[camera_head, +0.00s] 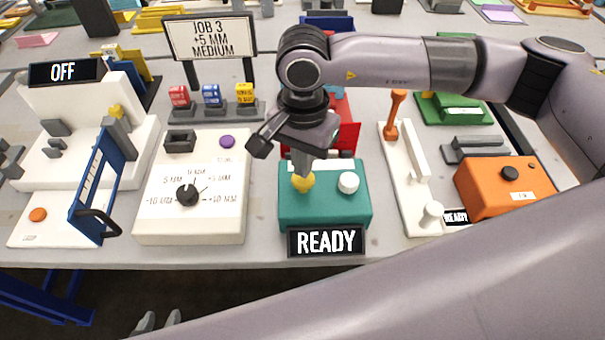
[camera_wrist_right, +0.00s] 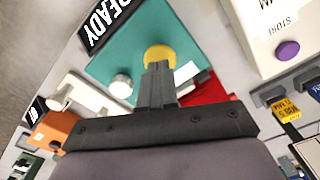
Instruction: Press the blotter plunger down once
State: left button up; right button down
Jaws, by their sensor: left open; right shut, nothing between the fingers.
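A teal box (camera_head: 325,208) stands near the table's front edge with a yellow round knob (camera_head: 303,182) and a white round knob (camera_head: 348,183) on top. No readable label marks the blotter plunger. My right gripper (camera_head: 304,168) is shut and empty, pointing down at the yellow knob. In the right wrist view its fingertips (camera_wrist_right: 158,68) overlap the yellow knob (camera_wrist_right: 159,53); whether they touch cannot be told. The white knob (camera_wrist_right: 121,86) is beside them, apart. My left gripper (camera_head: 158,322) shows only its separated fingertips, low at the front edge, away from the box.
A READY display (camera_head: 326,241) fronts the teal box. A white dial panel (camera_head: 195,215) stands to its left. To its right are a white stand (camera_head: 405,180) with an orange lever (camera_head: 394,112) and an orange box (camera_head: 500,190). A red part (camera_head: 347,132) stands behind.

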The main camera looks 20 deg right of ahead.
jog(key=shift+f+b, duration=1.45)
jog(key=shift+f, duration=0.1)
jog(key=shift+r+p, duration=1.55)
jog(key=shift+r, duration=2.05)
